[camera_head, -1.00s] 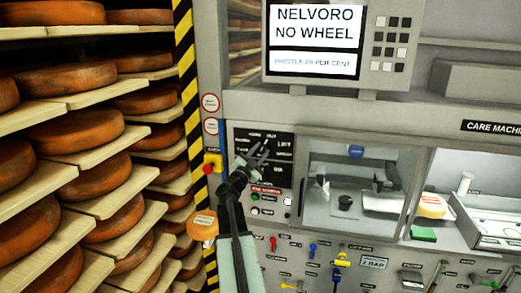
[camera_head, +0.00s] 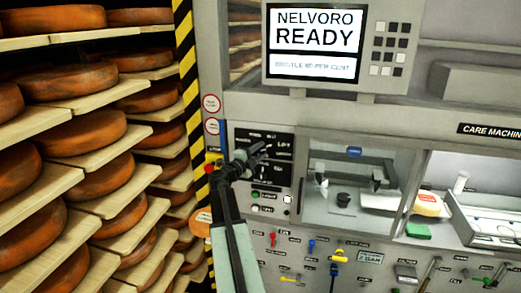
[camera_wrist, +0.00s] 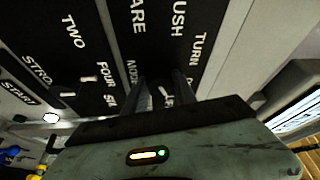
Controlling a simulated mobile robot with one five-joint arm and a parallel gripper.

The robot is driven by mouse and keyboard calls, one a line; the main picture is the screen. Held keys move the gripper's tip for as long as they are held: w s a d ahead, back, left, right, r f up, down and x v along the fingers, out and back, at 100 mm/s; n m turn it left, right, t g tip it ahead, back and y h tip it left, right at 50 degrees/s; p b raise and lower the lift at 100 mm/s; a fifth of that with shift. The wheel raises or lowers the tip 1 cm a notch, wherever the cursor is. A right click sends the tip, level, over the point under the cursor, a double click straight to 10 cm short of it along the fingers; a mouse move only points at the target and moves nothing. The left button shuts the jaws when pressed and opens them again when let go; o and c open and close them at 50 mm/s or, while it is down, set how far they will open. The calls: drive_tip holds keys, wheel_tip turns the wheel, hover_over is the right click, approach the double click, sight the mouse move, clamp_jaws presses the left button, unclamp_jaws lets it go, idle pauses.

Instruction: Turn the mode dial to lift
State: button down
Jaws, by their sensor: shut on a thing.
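My gripper (camera_head: 257,152) is at the upper part of the black dial panel (camera_head: 283,178), near its printed word LIFT. In the wrist view my gripper (camera_wrist: 164,92) has its two dark fingers close together against the panel (camera_wrist: 75,40). They are shut on the mode dial, which is mostly hidden between and behind them. A small white mark shows between the fingers. I cannot tell which word the dial points to. The screen (camera_head: 317,35) above reads NELVORO READY.
Shelves of orange cheese wheels (camera_head: 72,132) fill the left, beside a yellow and black striped post (camera_head: 186,60). A glass-fronted bay (camera_head: 350,180) is right of the panel. Several small coloured levers and knobs (camera_head: 311,246) sit below. A round white button (camera_wrist: 50,118) shows in the wrist view.

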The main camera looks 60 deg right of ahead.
idle(0.5)
drive_tip(key=c, duration=1)
unclamp_jaws()
drive_tip(key=shift+a, duration=0.1)
drive_tip(key=a, duration=0.7)
drive_tip(key=shift+w+a+f+b, duration=0.3)
drive_tip(key=shift+f, duration=0.05)
